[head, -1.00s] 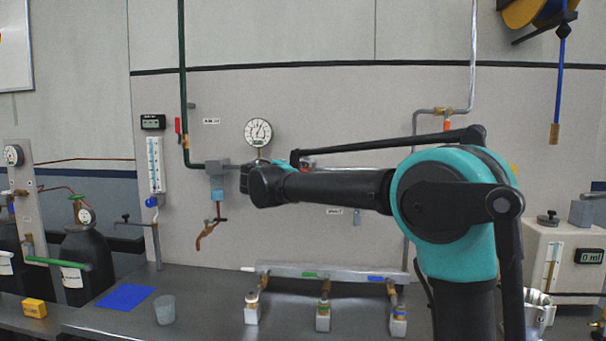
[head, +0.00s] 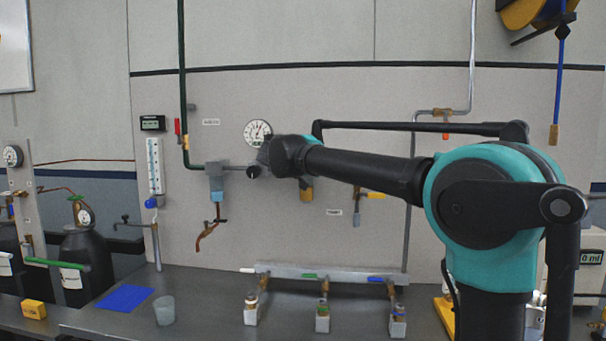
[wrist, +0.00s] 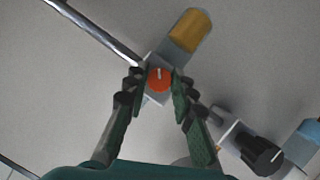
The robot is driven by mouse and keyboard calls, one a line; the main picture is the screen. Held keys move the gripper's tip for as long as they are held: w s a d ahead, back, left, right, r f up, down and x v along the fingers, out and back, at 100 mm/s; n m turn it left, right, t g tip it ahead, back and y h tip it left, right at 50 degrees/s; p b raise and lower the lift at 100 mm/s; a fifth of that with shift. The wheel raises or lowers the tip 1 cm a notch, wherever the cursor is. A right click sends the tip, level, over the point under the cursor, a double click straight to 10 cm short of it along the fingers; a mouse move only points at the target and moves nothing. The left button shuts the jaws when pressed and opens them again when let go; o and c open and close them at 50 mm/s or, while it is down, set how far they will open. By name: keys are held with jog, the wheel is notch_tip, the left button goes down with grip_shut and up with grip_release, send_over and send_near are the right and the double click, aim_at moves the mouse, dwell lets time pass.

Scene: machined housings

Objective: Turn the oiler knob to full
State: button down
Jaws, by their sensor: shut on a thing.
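The oiler has an amber bowl (wrist: 190,30) and a round orange-red knob (wrist: 159,79) with a white pointer mark. In the wrist view the pointer lies roughly up the picture. My gripper (wrist: 159,82) has one finger on each side of this knob and is shut on it. In the head view the amber bowl (head: 306,190) shows just below my wrist. The knob and my fingertips are hidden there behind my wrist.
A black knob (wrist: 262,155) with a white mark sits close beside my right finger in the wrist view. A round gauge (head: 257,132) is just left of my wrist in the head view. A blue-grey bowl (head: 217,185) hangs further left on the same pipe line.

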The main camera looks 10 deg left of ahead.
jog(key=shift+d+m+y, duration=0.15)
jog(key=shift+m+y, duration=1.85)
jog(key=shift+m, duration=0.6)
jog(key=c, duration=1.3)
grip_release()
jog(key=shift+o, duration=0.2)
jog(key=v, duration=1.2)
